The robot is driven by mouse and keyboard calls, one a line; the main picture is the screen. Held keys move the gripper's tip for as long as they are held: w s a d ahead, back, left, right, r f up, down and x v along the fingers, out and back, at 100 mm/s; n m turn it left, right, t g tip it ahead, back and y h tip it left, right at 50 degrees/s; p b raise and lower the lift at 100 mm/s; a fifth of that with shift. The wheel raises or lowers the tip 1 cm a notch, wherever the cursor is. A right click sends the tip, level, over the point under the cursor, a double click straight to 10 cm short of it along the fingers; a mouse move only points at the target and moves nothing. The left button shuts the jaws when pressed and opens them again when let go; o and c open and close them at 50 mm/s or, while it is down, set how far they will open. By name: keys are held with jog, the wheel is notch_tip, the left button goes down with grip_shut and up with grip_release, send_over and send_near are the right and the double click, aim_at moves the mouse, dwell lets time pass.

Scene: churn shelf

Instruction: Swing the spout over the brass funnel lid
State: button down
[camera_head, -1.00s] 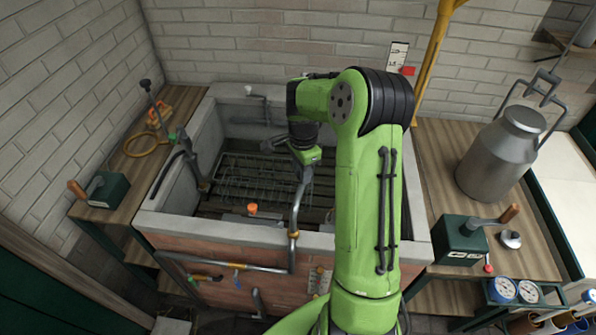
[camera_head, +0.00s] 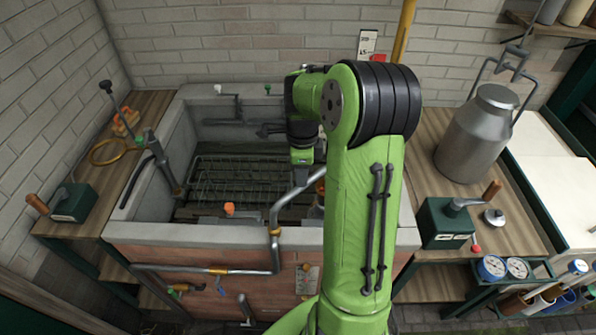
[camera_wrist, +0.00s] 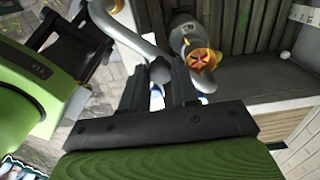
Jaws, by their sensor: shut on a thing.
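The spout (camera_head: 275,220) is a grey bent pipe with brass collars, rising at the basin's front wall and bending right over the basin. My gripper (camera_wrist: 160,84) is shut on that end, one finger on each side of the knob; in the head view my gripper (camera_head: 304,172) is above the basin. The brass funnel lid (camera_wrist: 203,58) appears just right of the fingers, apart from the knob. In the head view it (camera_head: 320,186) is mostly hidden behind my arm.
The stone basin (camera_head: 165,229) has a wire rack (camera_head: 235,175) inside. An orange knob (camera_head: 229,209) stands near its front rim. A metal churn (camera_head: 474,135) and a green crank box (camera_head: 445,222) stand on the right bench. Another crank box (camera_head: 72,203) is at left.

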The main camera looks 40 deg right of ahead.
jog(key=shift+s, duration=0.1)
dwell(0.3)
jog(key=c, duration=0.8)
grip_release()
jog(key=shift+c, duration=0.2)
notch_tip(320, 180, up, 16)
jog(key=p, duration=0.2)
jog(key=shift+p, duration=0.3)
jog(key=shift+f, duration=0.15)
